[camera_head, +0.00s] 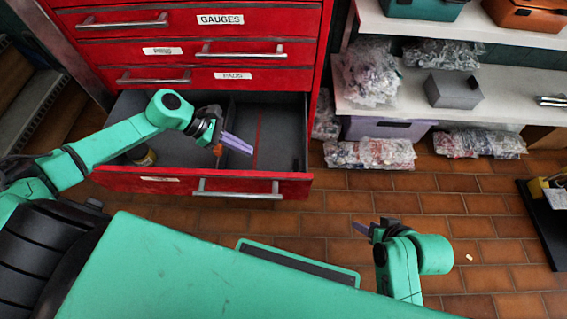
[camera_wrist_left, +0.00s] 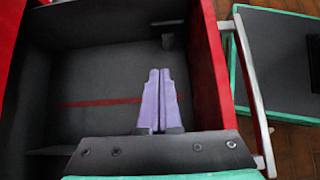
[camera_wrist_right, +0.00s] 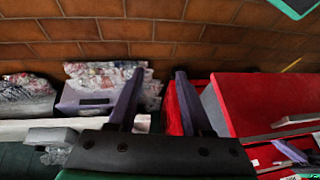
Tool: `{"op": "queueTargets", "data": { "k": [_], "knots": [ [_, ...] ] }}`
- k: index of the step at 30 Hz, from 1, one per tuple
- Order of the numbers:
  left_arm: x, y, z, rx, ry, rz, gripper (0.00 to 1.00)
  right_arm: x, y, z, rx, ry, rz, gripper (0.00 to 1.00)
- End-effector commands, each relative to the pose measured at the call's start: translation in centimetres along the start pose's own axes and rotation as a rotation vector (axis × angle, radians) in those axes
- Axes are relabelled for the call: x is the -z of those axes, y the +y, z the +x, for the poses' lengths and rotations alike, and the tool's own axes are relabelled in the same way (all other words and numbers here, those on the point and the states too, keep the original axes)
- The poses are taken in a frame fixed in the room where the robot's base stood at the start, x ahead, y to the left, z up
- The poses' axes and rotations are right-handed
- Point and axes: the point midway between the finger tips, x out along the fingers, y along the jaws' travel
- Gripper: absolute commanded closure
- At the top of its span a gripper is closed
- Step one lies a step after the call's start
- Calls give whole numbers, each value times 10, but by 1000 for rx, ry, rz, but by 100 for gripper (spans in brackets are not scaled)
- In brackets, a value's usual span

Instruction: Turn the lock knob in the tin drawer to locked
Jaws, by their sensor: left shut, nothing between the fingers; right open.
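The open bottom drawer (camera_head: 285,183) of the red cabinet has a grey inside with a red stripe (camera_wrist_left: 100,102) on its floor. My left gripper (camera_head: 246,147) is inside the drawer, lavender fingers shut and empty; they also show in the left wrist view (camera_wrist_left: 160,72). A small orange piece (camera_head: 218,150) shows beside the gripper; I cannot tell whether it is the lock knob. A small grey block (camera_wrist_left: 167,42) sits at the drawer's far wall in the left wrist view. My right gripper (camera_wrist_right: 157,75) is open and empty, outside the drawer, above the floor.
A dark jar (camera_head: 141,156) stands in the drawer's left part, beside a divider. Closed drawers marked GAUGES (camera_head: 220,19) and PADS are above. A white shelf (camera_head: 395,113) with bagged goods and a grey box (camera_head: 453,90) is at right. The brick floor (camera_head: 450,205) is largely clear.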

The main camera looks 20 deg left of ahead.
Motion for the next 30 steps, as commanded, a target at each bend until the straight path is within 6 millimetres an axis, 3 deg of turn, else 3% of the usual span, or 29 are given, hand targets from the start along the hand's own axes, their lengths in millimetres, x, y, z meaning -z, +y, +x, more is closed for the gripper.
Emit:
{"op": "queueTargets", "data": {
  "k": [15,21,30],
  "knots": [
    [-6,1,101,0,-5,2,100,14,-36,47,108,273,2,50],
    [-27,0,120,-1,-2,1,100,15,-38,47,113,289,4,50],
    [-30,0,123,0,-1,-1,100,16,-39,47,114,291,4,50]
  ]
}}
